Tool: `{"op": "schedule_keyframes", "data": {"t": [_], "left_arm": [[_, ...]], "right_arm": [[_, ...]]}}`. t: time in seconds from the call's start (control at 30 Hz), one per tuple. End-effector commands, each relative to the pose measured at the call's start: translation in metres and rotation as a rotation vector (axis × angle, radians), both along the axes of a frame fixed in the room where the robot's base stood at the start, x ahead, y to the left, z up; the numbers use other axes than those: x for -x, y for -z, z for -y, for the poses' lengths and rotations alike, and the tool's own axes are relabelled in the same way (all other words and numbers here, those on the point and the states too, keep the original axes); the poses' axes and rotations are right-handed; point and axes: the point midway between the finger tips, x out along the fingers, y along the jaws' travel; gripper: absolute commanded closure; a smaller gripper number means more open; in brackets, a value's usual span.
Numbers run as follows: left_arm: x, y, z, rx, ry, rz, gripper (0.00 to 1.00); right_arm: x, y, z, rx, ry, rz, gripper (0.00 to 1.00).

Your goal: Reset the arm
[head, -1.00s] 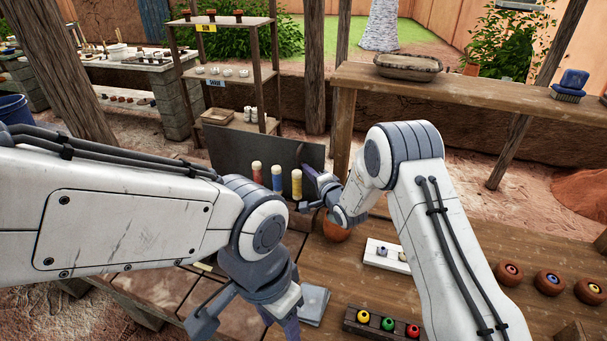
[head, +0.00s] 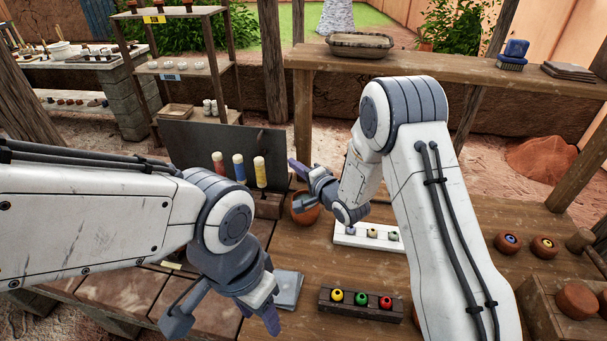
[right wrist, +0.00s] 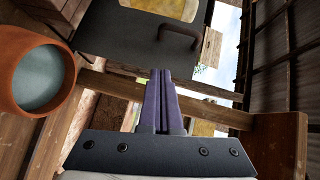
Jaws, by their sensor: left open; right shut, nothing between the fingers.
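My right arm (head: 445,210) reaches in from the lower right of the head view. Its gripper (head: 300,183) is above the table by a round clay pot. In the right wrist view the two purple fingers (right wrist: 160,100) are pressed together with nothing between them. My left arm (head: 90,210) comes in from the left.
A dark panel (head: 190,143) stands behind red, blue and yellow bottles (head: 239,168). A white tray (head: 345,235) and a dark wooden holder (head: 330,308) with yellow, green and red pieces are on the table. A grey cloth-like stack (head: 288,287) lies beside the left gripper. Shelves stand behind.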

Motion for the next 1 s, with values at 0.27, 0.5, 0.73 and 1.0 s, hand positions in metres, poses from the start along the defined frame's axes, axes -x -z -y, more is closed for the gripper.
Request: {"op": "schedule_keyframes", "data": {"t": [0.27, 0.5, 0.73, 1.0], "left_arm": [[0.000, 0.008, 0.000, 0.000, 0.000, 0.000, 0.50], [0.000, 0.008, 0.000, 0.000, 0.000, 0.000, 0.50], [0.000, 0.008, 0.000, 0.000, 0.000, 0.000, 0.50], [0.000, 0.008, 0.000, 0.000, 0.000, 0.000, 0.50]], "right_arm": [[0.028, -0.004, 0.015, 0.000, -0.001, 0.000, 1.00], [0.033, -0.008, 0.011, 0.052, -0.007, -0.006, 1.00], [0.068, -0.020, -0.014, 0.470, -0.083, -0.082, 1.00], [0.181, -0.030, -0.022, 1.008, -0.380, -0.235, 1.00]]}}
